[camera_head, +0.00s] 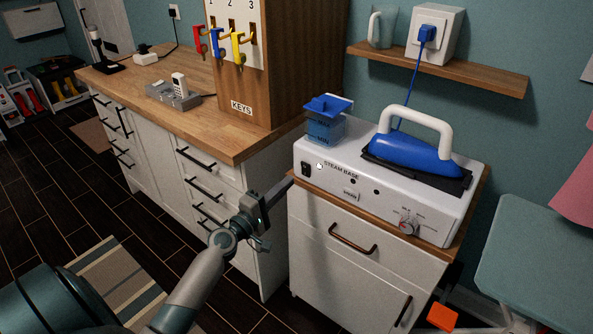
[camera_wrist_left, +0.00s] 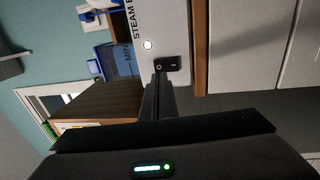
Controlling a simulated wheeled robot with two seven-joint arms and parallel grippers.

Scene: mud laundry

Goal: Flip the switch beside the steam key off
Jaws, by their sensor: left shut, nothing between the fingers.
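The white steam base (camera_head: 385,197) sits on a small white cabinet. A black rocker switch (camera_head: 306,169) is at the left end of its front face. In the left wrist view the switch (camera_wrist_left: 167,64) shows its O and I marks; I cannot tell which side is pressed in. A small label, perhaps the steam key (camera_head: 351,196), is to its right. My left gripper (camera_head: 286,184) is shut and empty, its tip just below and left of the switch. In the left wrist view its fingers (camera_wrist_left: 157,86) point at the switch, and contact cannot be told. My right gripper is not in view.
A blue iron (camera_head: 415,145) rests on top of the base, with a blue water tank (camera_head: 326,120) at its left. A dial (camera_head: 407,228) is at the front right. A wooden counter (camera_head: 150,105) with a key board (camera_head: 235,40) stands at left. A shelf (camera_head: 450,70) is above.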

